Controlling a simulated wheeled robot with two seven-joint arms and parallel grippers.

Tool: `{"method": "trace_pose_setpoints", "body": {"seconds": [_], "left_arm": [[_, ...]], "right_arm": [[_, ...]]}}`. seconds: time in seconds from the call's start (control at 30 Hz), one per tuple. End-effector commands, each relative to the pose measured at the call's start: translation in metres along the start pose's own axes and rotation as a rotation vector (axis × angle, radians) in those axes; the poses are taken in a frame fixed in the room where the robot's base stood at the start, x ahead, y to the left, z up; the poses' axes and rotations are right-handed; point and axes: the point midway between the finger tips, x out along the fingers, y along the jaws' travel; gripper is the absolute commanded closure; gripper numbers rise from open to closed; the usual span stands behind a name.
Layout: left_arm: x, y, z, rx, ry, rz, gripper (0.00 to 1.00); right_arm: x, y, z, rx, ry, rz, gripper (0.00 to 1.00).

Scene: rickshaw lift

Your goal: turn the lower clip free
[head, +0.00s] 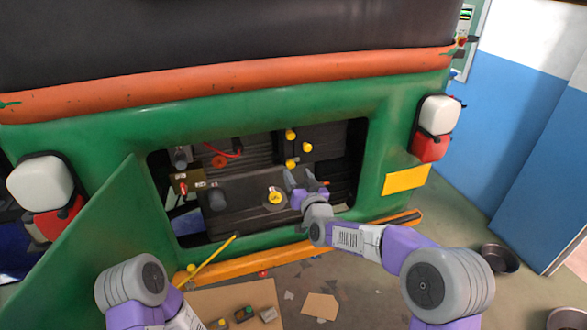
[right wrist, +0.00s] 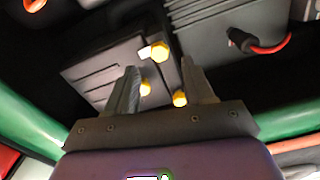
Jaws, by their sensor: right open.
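Three yellow clips are on the dark panel inside the open compartment: an upper one (head: 291,134), one to the right (head: 306,147) and the lower clip (head: 290,163). My right gripper (head: 303,176) is open and reaches into the compartment just below the lower clip. In the right wrist view the same gripper (right wrist: 160,70) has its fingers spread, with yellow clips showing between and beyond them. I cannot tell which of these is the lower clip, or whether a finger touches one. Part of my left arm shows at the lower left, but its gripper is out of frame.
The green rickshaw body (head: 270,100) frames the compartment. A round fitting with a yellow top (head: 275,197) sits left of my right gripper. A red cable (head: 225,151) runs at the upper left inside. A yellow rod (head: 210,259) leans below. Small parts lie on cardboard (head: 210,300).

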Motion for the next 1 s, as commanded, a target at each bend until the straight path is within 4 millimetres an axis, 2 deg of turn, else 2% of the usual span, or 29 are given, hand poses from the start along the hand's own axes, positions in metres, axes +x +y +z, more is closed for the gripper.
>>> {"method": "trace_pose_setpoints", "body": {"seconds": [0.1, 0.3, 0.73, 0.77, 1.0], "left_arm": [[-0.002, 0.001, 0.000, 0.000, 0.000, 0.000, 0.57], [-0.004, 0.002, 0.000, 0.000, 0.000, 0.000, 0.57], [-0.005, 0.002, 0.000, 0.000, 0.000, 0.000, 0.57], [-0.005, 0.002, 0.000, 0.000, 0.000, 0.000, 0.57], [-0.005, 0.002, 0.000, 0.000, 0.000, 0.000, 0.57]], "right_arm": [[0.017, 0.000, 0.001, 0.000, -0.001, 0.000, 0.47], [0.037, 0.000, 0.001, 0.000, -0.002, 0.000, 0.47], [0.045, 0.000, 0.001, 0.001, -0.003, 0.000, 0.47], [0.045, 0.000, 0.001, 0.001, -0.003, 0.000, 0.49], [0.044, 0.000, 0.001, 0.001, -0.003, 0.000, 0.86]]}}
